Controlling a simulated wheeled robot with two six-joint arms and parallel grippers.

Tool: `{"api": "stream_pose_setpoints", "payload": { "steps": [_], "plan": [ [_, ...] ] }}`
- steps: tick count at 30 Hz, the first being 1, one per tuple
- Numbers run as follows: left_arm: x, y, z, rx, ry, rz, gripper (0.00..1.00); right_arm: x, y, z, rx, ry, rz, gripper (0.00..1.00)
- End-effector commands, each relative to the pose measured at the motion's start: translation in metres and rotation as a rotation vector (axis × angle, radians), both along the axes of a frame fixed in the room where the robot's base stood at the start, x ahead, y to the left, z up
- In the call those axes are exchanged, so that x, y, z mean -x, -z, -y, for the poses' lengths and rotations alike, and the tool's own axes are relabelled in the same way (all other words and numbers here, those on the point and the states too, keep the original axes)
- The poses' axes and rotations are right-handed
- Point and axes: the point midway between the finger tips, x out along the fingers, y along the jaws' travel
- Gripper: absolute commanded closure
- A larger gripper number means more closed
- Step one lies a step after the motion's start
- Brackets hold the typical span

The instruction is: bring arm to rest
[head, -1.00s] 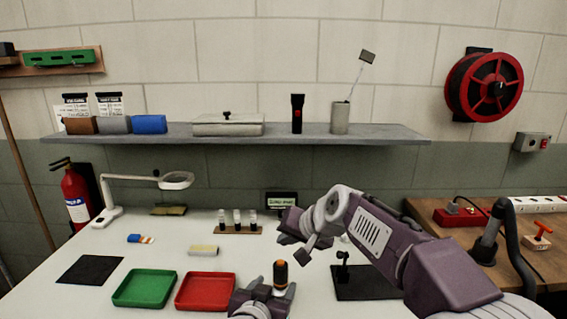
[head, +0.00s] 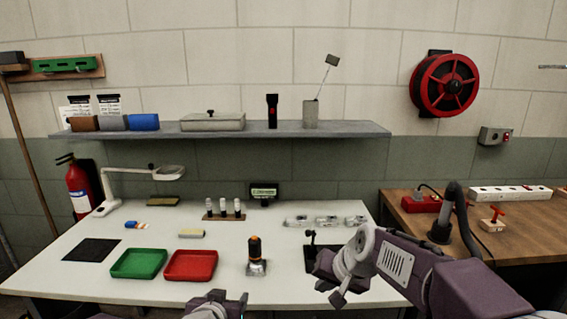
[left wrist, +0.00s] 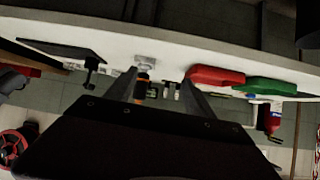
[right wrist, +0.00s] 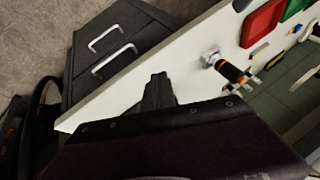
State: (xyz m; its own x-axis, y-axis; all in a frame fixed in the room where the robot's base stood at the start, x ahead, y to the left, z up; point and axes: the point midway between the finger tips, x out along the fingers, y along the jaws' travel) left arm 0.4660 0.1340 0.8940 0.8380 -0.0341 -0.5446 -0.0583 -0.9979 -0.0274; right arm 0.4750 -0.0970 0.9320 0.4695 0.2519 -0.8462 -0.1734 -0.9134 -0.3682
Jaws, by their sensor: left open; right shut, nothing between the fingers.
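My left gripper (head: 226,299) is low in the head view, at the table's front edge. In the left wrist view its two fingers (left wrist: 164,90) are spread apart with nothing held between them. My right gripper (head: 322,265) is in front of the black mat at the table's right side. In the right wrist view its fingers (right wrist: 157,88) are together and empty. An orange-and-black tool (head: 255,250) stands upright on a silver base on the white table (head: 215,288), apart from both grippers. It also shows in the right wrist view (right wrist: 230,72).
A green tray (head: 139,264) and a red tray (head: 191,266) lie left of the tool. Several silver parts (head: 326,221) line the back. A dark mat (head: 92,250) and magnifier lamp (head: 140,171) are at left. A wooden bench (head: 530,240) adjoins at right.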

Motion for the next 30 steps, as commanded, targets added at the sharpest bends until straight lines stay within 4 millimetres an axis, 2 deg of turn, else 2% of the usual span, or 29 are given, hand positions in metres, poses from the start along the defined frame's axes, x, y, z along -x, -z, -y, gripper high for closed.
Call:
{"api": "stream_pose_setpoints", "payload": {
  "steps": [1, 5, 8, 13, 15, 16, 17, 18, 27, 30],
  "plan": [
    [0.006, 0.011, -0.009, 0.0, -0.01, -0.048, 0.38, 0.014, 0.018, 0.011, 0.026, 0.004, -0.037, 1.0],
    [0.031, 0.045, -0.026, 0.01, -0.025, -0.213, 0.38, 0.058, 0.065, 0.037, 0.105, -0.009, -0.139, 1.0],
    [0.061, 0.072, -0.036, 0.018, -0.033, -0.371, 0.38, 0.1, 0.1, 0.055, 0.168, -0.039, -0.223, 1.0],
    [0.129, 0.109, -0.041, 0.019, -0.035, -0.672, 0.38, 0.176, 0.148, 0.076, 0.267, -0.142, -0.352, 1.0],
    [0.162, 0.119, -0.043, 0.011, -0.044, -0.809, 0.38, 0.197, 0.161, 0.082, 0.302, -0.199, -0.381, 1.0],
    [0.176, 0.121, -0.044, 0.01, -0.057, -0.868, 0.38, 0.196, 0.162, 0.084, 0.316, -0.219, -0.369, 1.0],
    [0.186, 0.117, -0.044, 0.028, -0.089, -0.908, 0.38, 0.191, 0.155, 0.084, 0.324, -0.234, -0.35, 1.0],
    [0.182, 0.089, -0.044, 0.025, -0.083, -0.895, 0.38, 0.191, 0.128, 0.083, 0.321, -0.23, -0.352, 1.0],
    [0.182, -0.008, -0.043, 0.026, -0.081, -0.892, 0.38, 0.191, 0.03, 0.083, 0.319, -0.227, -0.353, 1.0],
    [0.182, -0.031, -0.043, 0.026, -0.08, -0.891, 0.38, 0.191, 0.007, 0.083, 0.319, -0.227, -0.353, 1.0]
  ]
}}
